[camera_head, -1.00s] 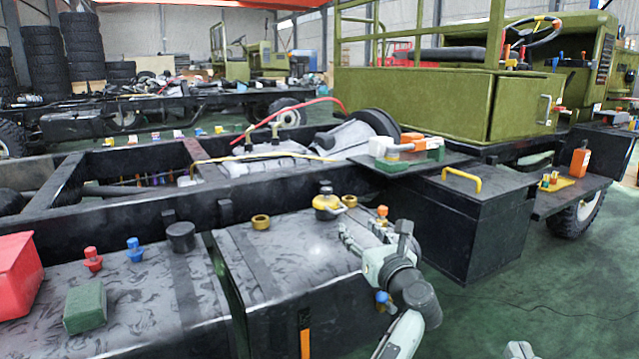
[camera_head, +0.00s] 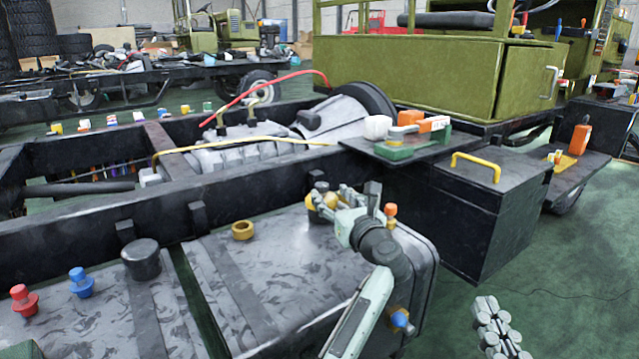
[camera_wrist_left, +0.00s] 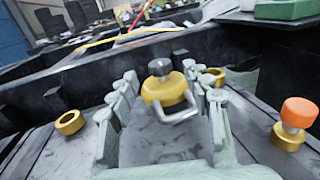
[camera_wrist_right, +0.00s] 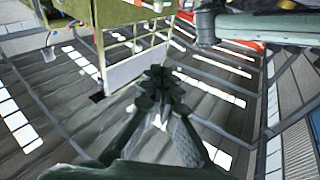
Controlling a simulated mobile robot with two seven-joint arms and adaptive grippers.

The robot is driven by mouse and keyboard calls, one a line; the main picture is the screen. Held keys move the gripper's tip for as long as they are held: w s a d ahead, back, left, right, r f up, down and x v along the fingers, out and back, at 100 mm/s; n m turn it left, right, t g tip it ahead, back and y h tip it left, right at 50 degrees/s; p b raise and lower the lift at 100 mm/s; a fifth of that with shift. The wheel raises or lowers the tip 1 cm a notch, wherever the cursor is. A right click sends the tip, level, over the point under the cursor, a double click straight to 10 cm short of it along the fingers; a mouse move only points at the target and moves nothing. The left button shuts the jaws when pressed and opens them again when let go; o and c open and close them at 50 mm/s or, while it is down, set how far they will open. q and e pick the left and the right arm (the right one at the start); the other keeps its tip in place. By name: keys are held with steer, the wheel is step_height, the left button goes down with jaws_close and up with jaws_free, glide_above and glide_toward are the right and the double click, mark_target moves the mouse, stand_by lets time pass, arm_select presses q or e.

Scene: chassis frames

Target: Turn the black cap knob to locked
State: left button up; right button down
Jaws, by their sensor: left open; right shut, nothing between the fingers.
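A gold fitting with a dark knob on top (camera_wrist_left: 160,67) and a bent metal lever stands upright on the dark tank (camera_head: 265,280). It shows between my left gripper's (camera_wrist_left: 162,88) spread fingers in the left wrist view, with no clear contact. In the head view, my left gripper (camera_head: 328,200) is at this fitting and partly hides it; the dark knob (camera_head: 321,187) shows above the fingers. A separate black cylindrical cap (camera_head: 141,258) stands on the tank to the left, away from both grippers. My right gripper (camera_head: 488,304) is shut and empty, low at the right.
A gold ring (camera_head: 242,230) lies left of the fitting. An orange-topped gold fitting (camera_wrist_left: 293,125) stands to its right. Red (camera_head: 23,298) and blue (camera_head: 80,280) knobs stand on the left tank. A black box with a yellow handle (camera_head: 476,166) is at the right.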

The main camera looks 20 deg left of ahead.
mark_target(325, 188)
arm_select(q)
steer(key=x, duration=0.6)
arm_select(e)
steer(key=shift+s+a+r+t, duration=0.1)
steer(key=shift+s+r+t, duration=0.1)
steer(key=shift+r, duration=0.15)
steer(key=shift+s+a+r+t, duration=0.1)
steer(key=shift+r+t, duration=0.1)
steer(key=shift+r, duration=0.15)
arm_select(q)
steer(key=shift+c, duration=0.2)
